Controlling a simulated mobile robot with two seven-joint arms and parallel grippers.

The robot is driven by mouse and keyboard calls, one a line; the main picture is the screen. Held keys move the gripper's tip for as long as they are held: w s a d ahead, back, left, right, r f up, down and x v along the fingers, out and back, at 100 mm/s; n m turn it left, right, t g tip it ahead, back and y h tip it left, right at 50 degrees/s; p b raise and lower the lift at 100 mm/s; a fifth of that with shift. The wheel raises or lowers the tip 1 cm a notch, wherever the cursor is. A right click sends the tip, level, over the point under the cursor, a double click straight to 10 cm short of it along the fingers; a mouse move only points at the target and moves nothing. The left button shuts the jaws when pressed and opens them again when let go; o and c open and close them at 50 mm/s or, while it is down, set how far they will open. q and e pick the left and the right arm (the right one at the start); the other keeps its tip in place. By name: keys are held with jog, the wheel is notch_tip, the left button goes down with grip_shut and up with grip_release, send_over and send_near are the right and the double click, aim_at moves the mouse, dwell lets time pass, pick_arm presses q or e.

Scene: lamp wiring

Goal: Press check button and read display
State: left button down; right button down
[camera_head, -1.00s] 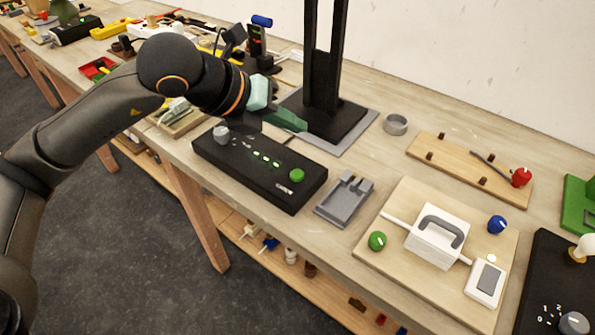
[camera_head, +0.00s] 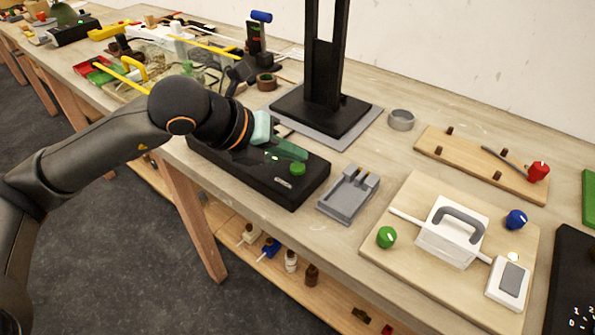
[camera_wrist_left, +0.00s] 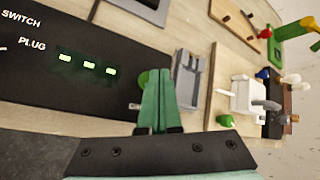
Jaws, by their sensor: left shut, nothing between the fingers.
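A black check box (camera_head: 310,184) lies on the bench. It has a round green button (camera_head: 297,169) near its right end. My left gripper (camera_head: 303,155) has teal fingers, shut and empty, above the box just behind the button. I cannot tell whether the fingers touch it. In the left wrist view the fingers (camera_wrist_left: 158,85) partly hide the green button (camera_wrist_left: 143,77). Three green lights (camera_wrist_left: 88,65) glow on the box beside the words SWITCH and PLUG. My wrist hides the left part of the box in the head view. The right gripper is not in view.
A grey holder (camera_head: 350,192) stands right of the box. A wooden board (camera_head: 395,205) holds a white block with a handle, a green knob and a blue knob. A black stand (camera_head: 318,115) rises behind. A grey ring (camera_head: 401,120) sits on bare bench.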

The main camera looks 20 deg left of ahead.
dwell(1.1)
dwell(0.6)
pick_arm(q)
jog(key=shift+f+b, duration=0.4)
jog(key=shift+b, duration=0.3)
jog(key=shift+f+b, duration=0.45)
jog(key=shift+b, duration=0.05)
dwell(0.6)
jog(key=shift+r, duration=0.1)
jog(key=shift+r+p, duration=0.4)
jog(key=shift+r, duration=0.35)
